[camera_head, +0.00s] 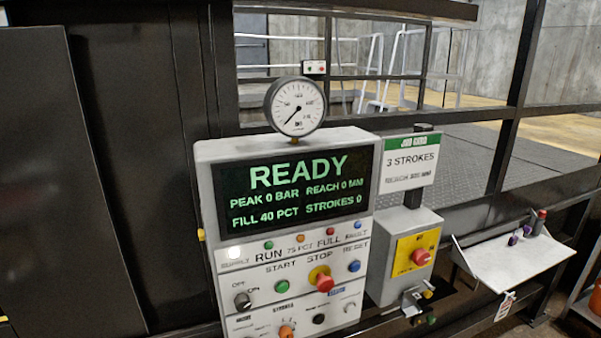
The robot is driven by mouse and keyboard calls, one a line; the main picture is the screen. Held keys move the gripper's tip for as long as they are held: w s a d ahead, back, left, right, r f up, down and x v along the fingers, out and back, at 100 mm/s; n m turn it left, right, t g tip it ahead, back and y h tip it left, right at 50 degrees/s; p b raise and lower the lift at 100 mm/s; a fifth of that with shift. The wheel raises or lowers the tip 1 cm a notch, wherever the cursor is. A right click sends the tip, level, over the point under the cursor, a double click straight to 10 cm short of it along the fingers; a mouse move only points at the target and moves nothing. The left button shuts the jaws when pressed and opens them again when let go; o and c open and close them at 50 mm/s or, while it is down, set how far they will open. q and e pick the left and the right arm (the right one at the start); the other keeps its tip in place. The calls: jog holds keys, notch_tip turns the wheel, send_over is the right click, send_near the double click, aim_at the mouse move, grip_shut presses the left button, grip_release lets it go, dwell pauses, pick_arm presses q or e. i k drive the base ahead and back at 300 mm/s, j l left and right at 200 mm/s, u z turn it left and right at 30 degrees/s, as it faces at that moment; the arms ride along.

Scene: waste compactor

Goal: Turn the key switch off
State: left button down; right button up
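The grey control panel (210,185) stands in the middle of the view. Its black rotary switch (242,300), at the lower left, sits by small "OFF" and "ON" labels and looks like the key switch. I cannot make out a key in it or which label it points to. The screen (295,188) above reads "READY", with peak 0 bar, reach 0 mm, fill 40 pct and strokes 0. Neither of my grippers shows in the view.
Near the switch are a green start button (282,286), a red stop button (324,283) and a blue reset button (354,266). A gauge (296,106) tops the panel. To the right are a yellow-plated box (402,220) with a red knob and a white shelf (515,262).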

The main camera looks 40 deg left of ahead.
aim_at(242, 302)
jog(key=u, duration=1.45)
